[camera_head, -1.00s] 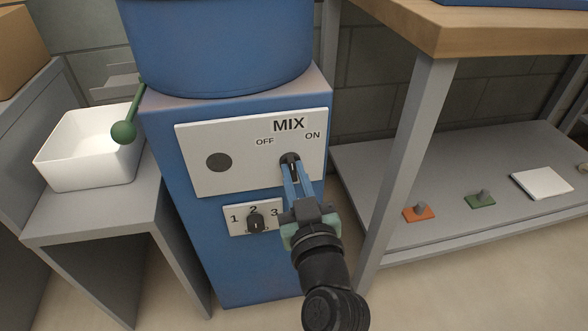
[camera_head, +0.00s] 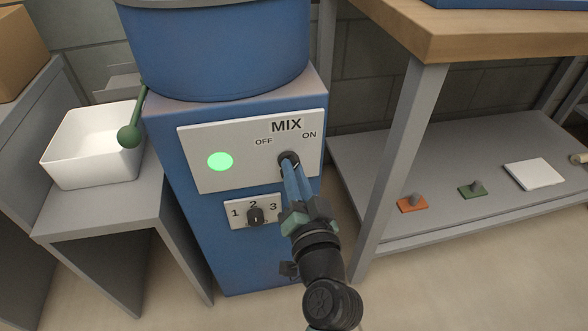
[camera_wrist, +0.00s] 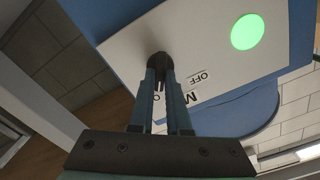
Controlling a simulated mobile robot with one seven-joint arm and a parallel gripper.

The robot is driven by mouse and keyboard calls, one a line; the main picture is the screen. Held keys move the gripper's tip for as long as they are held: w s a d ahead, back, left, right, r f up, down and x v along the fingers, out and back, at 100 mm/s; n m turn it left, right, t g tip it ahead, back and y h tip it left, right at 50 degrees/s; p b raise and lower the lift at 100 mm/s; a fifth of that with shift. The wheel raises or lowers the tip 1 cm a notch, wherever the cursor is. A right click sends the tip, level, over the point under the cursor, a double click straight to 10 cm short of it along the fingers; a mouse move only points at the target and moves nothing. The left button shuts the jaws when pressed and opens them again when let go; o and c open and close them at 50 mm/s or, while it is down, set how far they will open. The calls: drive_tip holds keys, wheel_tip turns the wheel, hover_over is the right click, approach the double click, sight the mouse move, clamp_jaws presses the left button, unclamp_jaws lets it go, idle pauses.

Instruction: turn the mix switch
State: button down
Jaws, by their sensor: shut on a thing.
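The mix switch (camera_head: 289,157) is a black round knob on the white MIX panel (camera_head: 205,184), below the OFF and ON labels. My gripper (camera_head: 289,167) is shut on the knob, with its blue fingers reaching up to it from below right. The wrist view also shows the fingers at the dark knob (camera_wrist: 159,60), whose lower part they hide. The round lamp (camera_head: 220,162) at the panel's left glows green, and it is also lit in the wrist view (camera_wrist: 247,31). The knob's exact pointing direction is hidden by the fingers.
A smaller dial (camera_head: 255,215) marked 1, 2, 3 sits below the panel. A table leg (camera_head: 402,170) stands close to the right of my arm.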

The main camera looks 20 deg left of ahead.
drive_tip(key=shift+f, duration=0.1)
idle(0.4)
drive_tip(key=c, duration=0.9)
unclamp_jaws()
drive_tip(key=p+v, duration=0.1)
drive_tip(key=v, duration=1.2)
